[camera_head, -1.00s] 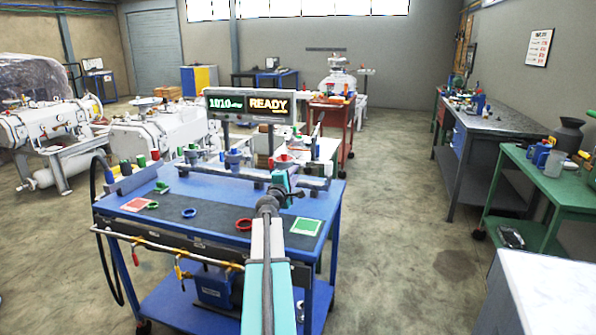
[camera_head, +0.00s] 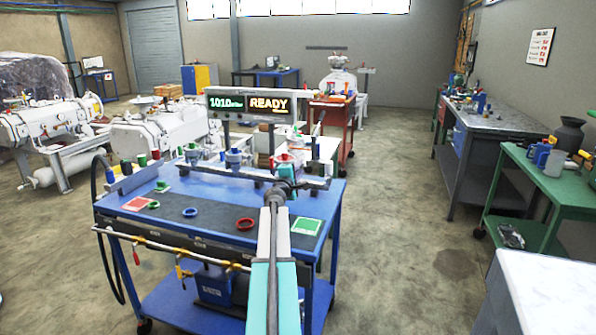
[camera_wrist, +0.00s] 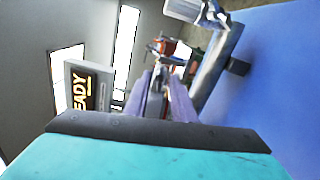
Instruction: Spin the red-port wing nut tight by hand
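The red port (camera_head: 284,157) stands at the back right of the blue bench, on the grey manifold bar (camera_head: 315,182). My gripper (camera_head: 286,172) is directly in front of it and hides its lower part. The wing nut itself is too small and blurred to make out.
Two blue-topped ports (camera_head: 234,157) stand left along the bar. Red (camera_head: 244,224) and blue (camera_head: 190,212) rings lie on the bench's dark mat, with a green pad (camera_head: 305,226) at right. A display (camera_head: 250,104) reading READY stands behind.

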